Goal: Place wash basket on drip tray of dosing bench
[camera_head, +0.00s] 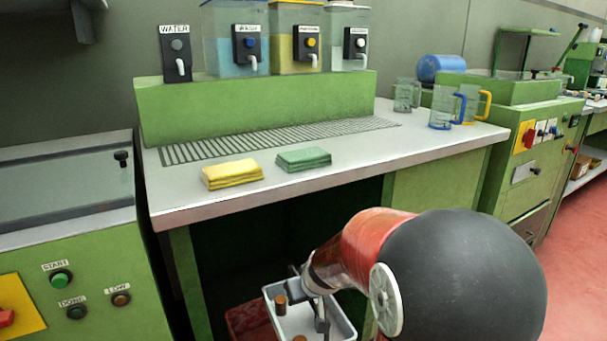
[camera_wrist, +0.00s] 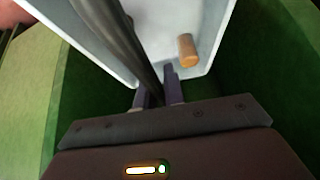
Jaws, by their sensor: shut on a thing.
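The wash basket (camera_head: 294,318) is a pale, open bin with a dark bar handle and cork stoppers (camera_head: 281,304) in it. It hangs low in front of the dark opening under the bench, below the worktop. My gripper (camera_wrist: 156,95) is shut on the dark handle, which runs between the fingers in the wrist view. That view also shows the basket's white inside (camera_wrist: 202,30) with one cork (camera_wrist: 187,50). The drip tray (camera_head: 270,140) is the slotted grille along the back of the dosing bench (camera_head: 350,157). Nothing stands on its slots.
A yellow folded cloth (camera_head: 232,174) and a green one (camera_head: 303,159) lie in front of the grille. Dispensers with taps (camera_head: 305,45) stand above it. Glass jugs (camera_head: 440,110) stand at the right end. A red crate (camera_head: 248,320) is under the bench.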

